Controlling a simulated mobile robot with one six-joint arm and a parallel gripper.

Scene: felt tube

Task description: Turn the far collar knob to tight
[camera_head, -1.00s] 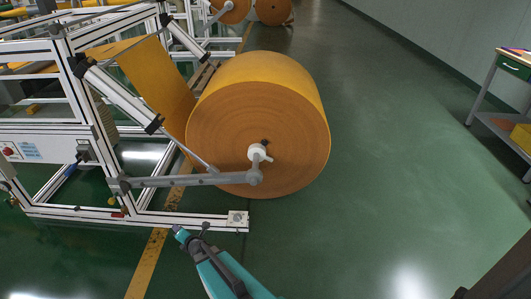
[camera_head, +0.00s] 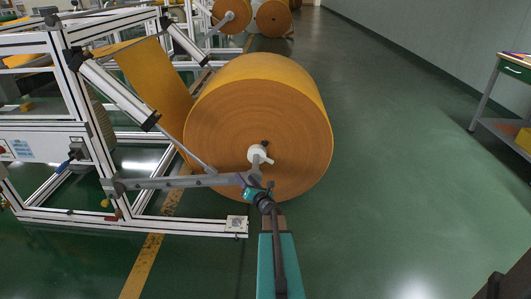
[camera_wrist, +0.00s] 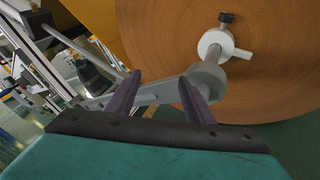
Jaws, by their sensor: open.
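A large orange felt roll (camera_head: 230,125) sits on a shaft at the end of the machine frame. A white collar (camera_head: 257,153) with a small black knob sits on the shaft at the near face of the roll; the wrist view shows this collar (camera_wrist: 213,43) and its black knob (camera_wrist: 226,17) above and right of my fingers. No other collar is visible. My gripper (camera_head: 261,190) is just below the collar, near the grey support arm's end. In the wrist view my gripper (camera_wrist: 161,75) is open, with the grey arm visible between and behind its fingers.
The grey support arm (camera_head: 165,183) runs from the frame to the shaft end. The lower frame rail (camera_head: 180,224) lies left of my arm. Green floor (camera_head: 400,190) is clear to the right, up to a workbench (camera_head: 515,70). More rolls (camera_head: 272,18) stand behind.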

